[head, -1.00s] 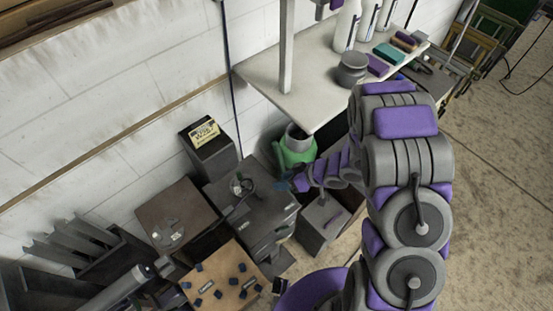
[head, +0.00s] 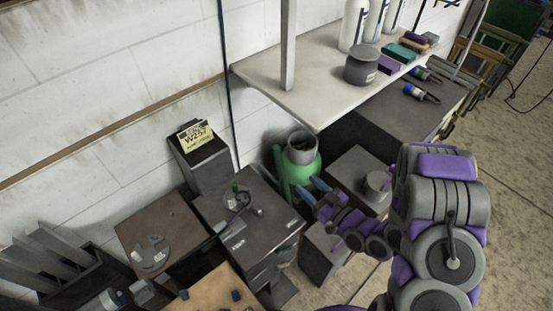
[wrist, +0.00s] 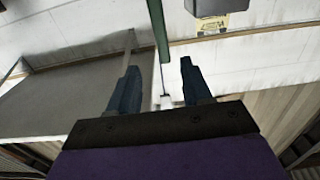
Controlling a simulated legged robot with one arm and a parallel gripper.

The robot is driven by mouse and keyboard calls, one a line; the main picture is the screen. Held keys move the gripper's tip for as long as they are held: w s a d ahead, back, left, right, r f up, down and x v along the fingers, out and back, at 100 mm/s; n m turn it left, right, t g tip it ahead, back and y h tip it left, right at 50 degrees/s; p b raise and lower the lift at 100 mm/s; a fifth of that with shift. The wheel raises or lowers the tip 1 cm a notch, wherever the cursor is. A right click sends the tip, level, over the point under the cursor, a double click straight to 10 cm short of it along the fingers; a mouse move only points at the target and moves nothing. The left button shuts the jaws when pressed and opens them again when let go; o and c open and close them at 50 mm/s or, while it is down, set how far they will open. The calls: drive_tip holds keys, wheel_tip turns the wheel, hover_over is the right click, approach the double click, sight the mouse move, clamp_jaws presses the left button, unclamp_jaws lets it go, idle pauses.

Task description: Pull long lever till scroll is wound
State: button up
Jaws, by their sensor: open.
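My gripper (head: 311,188) is open, its two blue fingers apart, beside a green cylinder (head: 301,170) near the wall. A slim upright green bar (head: 281,172) stands just left of the cylinder and may be the long lever. In the wrist view, a green bar (wrist: 158,32) rises ahead of and between the open fingers (wrist: 158,82). I cannot tell whether it touches them; nothing looks held. I cannot make out a scroll with certainty in either view.
A dark grey machine (head: 255,225) and a pedestal with a yellow W257 sign (head: 196,132) stand left of my gripper. A white shelf (head: 300,95) with bottles overhangs behind. Open floor (head: 520,190) lies far right.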

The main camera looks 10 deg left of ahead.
sight(275, 157)
drive_tip(key=b+x, duration=0.5)
drive_tip(key=x, duration=1.1)
drive_tip(key=shift+b, duration=0.35)
drive_tip(key=shift+c, duration=0.3)
clamp_jaws()
